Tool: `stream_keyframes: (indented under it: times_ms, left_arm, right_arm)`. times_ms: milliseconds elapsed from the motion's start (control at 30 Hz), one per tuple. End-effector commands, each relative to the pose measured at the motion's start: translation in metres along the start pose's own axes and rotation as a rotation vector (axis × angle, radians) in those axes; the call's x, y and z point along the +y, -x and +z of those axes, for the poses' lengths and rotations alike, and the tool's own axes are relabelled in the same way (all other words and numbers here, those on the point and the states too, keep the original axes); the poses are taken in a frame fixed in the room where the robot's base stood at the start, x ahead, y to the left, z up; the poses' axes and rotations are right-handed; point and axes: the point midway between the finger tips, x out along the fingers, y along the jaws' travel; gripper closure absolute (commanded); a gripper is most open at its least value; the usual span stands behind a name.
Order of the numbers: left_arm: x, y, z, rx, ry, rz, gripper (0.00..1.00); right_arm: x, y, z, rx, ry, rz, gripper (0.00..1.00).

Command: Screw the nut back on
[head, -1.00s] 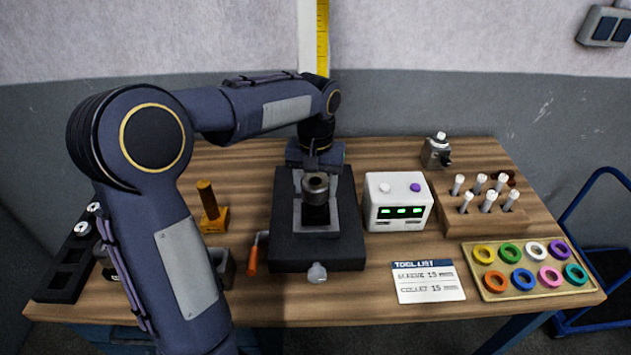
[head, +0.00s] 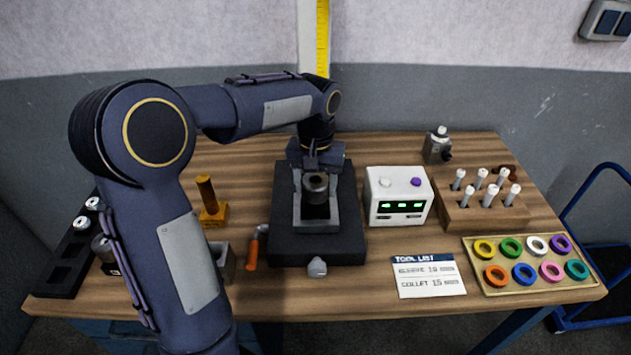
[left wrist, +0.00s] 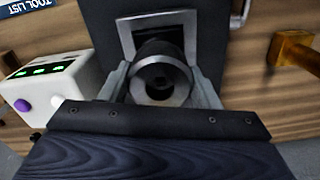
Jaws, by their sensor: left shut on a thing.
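The nut (head: 316,183) is a dark grey ring with a round opening; it also shows in the left wrist view (left wrist: 163,73). It sits at the dark fixture (head: 341,252) in the middle of the bench, over a square grey frame (head: 298,212). My left gripper (head: 317,175) reaches in from behind and above and is shut on the nut, with one finger on each side in the left wrist view (left wrist: 160,84). Whether the nut's thread is engaged is hidden. My right gripper is not in view.
A white box with green displays (head: 399,195) stands close right of the fixture. An orange-handled tool (head: 252,254) lies close left, and a brass-coloured post (head: 209,200) stands farther left. A rack of white-topped pieces (head: 482,215) and a tray of coloured rings (head: 513,288) are at right.

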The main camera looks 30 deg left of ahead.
Motion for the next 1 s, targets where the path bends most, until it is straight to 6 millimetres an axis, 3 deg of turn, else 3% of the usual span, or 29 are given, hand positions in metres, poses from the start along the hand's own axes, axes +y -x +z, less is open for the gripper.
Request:
stream_keyframes:
  times_ms: [1000]
  left_arm:
    - [0.0000, -0.0085, 0.0000, 0.000, 0.000, 0.000, 0.70]
  right_arm:
    - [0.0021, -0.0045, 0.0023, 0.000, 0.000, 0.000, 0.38]
